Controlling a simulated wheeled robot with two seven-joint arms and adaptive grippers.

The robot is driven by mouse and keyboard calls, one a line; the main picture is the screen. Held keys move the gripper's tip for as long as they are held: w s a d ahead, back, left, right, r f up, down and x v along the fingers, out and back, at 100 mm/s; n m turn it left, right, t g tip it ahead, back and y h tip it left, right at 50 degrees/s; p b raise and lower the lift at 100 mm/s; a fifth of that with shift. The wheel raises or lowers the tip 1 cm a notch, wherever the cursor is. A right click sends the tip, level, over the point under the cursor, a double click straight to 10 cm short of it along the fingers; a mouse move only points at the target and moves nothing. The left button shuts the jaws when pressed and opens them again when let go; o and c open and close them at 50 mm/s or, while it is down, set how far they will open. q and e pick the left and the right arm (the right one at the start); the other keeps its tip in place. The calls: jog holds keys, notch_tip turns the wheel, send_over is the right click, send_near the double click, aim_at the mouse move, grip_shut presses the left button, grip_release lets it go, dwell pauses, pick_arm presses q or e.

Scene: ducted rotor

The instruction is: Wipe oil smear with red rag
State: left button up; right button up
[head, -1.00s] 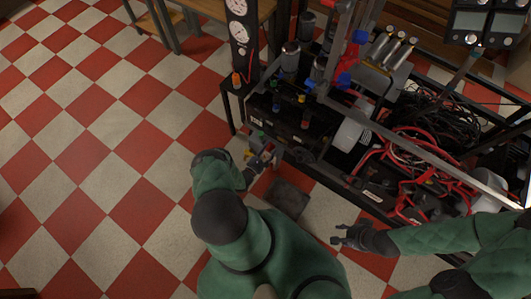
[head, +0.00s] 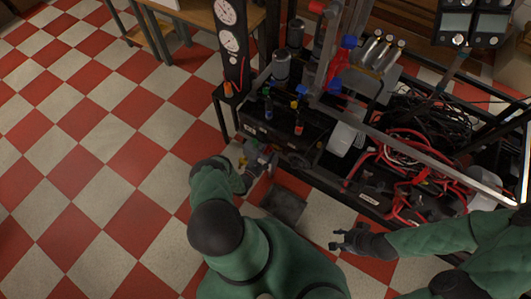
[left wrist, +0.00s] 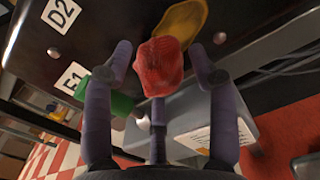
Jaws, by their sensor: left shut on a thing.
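The red rag (left wrist: 160,67) is a small bundle in the left wrist view. My left gripper (left wrist: 158,88) is shut on it, with its purple-grey fingers around it. The oil smear (left wrist: 187,22) is a yellow-brown patch on a dark panel with white labels. The rag overlaps the smear's lower edge in the picture; I cannot tell whether they touch. In the head view my left gripper (head: 258,165) is low by the near left corner of the dark bench, and the rag is hard to make out. My right gripper (head: 337,240) is open and empty, in front of the bench.
The dark bench (head: 258,130) carries bottles, red hoses (head: 400,165) and black cables, with metal bars across it. A gauge panel (head: 231,45) stands at its left end. A grey box (head: 285,203) is below my left gripper. The checkered floor at left is clear.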

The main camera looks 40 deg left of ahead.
aim_at(277, 147)
pick_arm(q)
jog(key=shift+w+a, duration=0.1)
jog(key=shift+w, duration=0.9)
dwell(0.3)
jog(key=shift+w+d, duration=0.2)
jog(key=shift+d, duration=1)
jog(key=shift+w+d, duration=0.15)
jog(key=shift+d, duration=1.05)
jog(key=shift+w+d, duration=0.2)
jog(key=shift+d, duration=1)
jog(key=shift+s, duration=0.1)
jog(key=shift+s+a, duration=0.15)
jog(key=shift+a, duration=0.8)
jog(key=shift+s+a, duration=0.15)
jog(key=shift+a, duration=2.65)
jog(key=shift+r, duration=0.1)
jog(key=shift+s+d+p, duration=0.15)
jog(key=shift+s+d, duration=0.05)
jog(key=shift+s, duration=1.35)
jog(key=shift+s+d+p, duration=0.15)
jog(key=shift+s+d, duration=0.05)
jog(key=shift+s, duration=1.35)
